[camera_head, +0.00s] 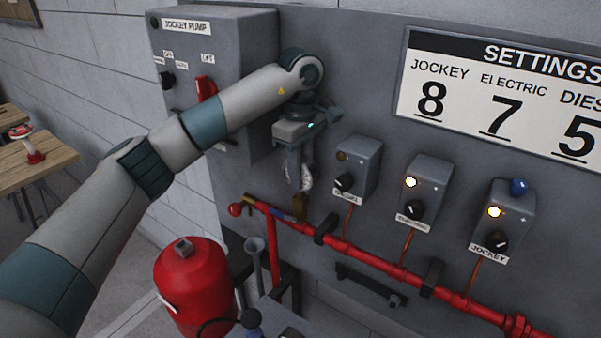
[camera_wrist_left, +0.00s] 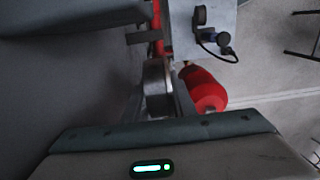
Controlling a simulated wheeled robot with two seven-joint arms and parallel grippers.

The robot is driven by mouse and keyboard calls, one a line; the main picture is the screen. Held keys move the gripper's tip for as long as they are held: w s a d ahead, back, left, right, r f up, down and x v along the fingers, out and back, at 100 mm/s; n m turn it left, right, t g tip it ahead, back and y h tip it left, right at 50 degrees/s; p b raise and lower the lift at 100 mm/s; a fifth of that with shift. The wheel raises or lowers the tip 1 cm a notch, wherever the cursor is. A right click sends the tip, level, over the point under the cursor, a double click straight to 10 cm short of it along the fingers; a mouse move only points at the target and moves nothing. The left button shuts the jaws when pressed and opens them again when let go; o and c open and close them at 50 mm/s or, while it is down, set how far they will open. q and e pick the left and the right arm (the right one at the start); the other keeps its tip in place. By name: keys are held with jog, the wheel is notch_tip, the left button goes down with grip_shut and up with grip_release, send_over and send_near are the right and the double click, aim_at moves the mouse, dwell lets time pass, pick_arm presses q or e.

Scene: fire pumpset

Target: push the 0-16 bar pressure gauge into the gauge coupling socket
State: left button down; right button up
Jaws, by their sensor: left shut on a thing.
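My left gripper (camera_head: 299,172) is shut on the pressure gauge (camera_head: 307,178), whose pale dial shows edge-on between the fingers. A brass gauge coupling socket (camera_head: 300,207) stands upright at the left part of the red pipe, directly below the held gauge. The gauge's lower end is close to the socket's top; I cannot tell whether they touch. In the left wrist view the gauge (camera_wrist_left: 157,84) shows from above as a grey, rounded body at the fingers, and it hides the socket. My right gripper is in neither view.
The red pipe (camera_head: 375,263) runs along the grey panel below several control boxes, the nearest being a knob box (camera_head: 357,168). The jockey pump cabinet (camera_head: 213,60) is behind my left arm. A red tank (camera_head: 195,285) stands below left. A wooden table (camera_head: 35,160) is far left.

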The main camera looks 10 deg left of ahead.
pick_arm(q)
jog(key=shift+f+b, duration=0.45)
jog(key=shift+f, duration=0.2)
jog(key=c, duration=1.4)
grip_release()
jog(key=shift+r+b, duration=0.45)
jog(key=shift+r, duration=0.05)
notch_tip(320, 180, up, 15)
jog(key=b, duration=0.4)
jog(key=shift+f, duration=0.15)
jog(key=shift+r, duration=0.85)
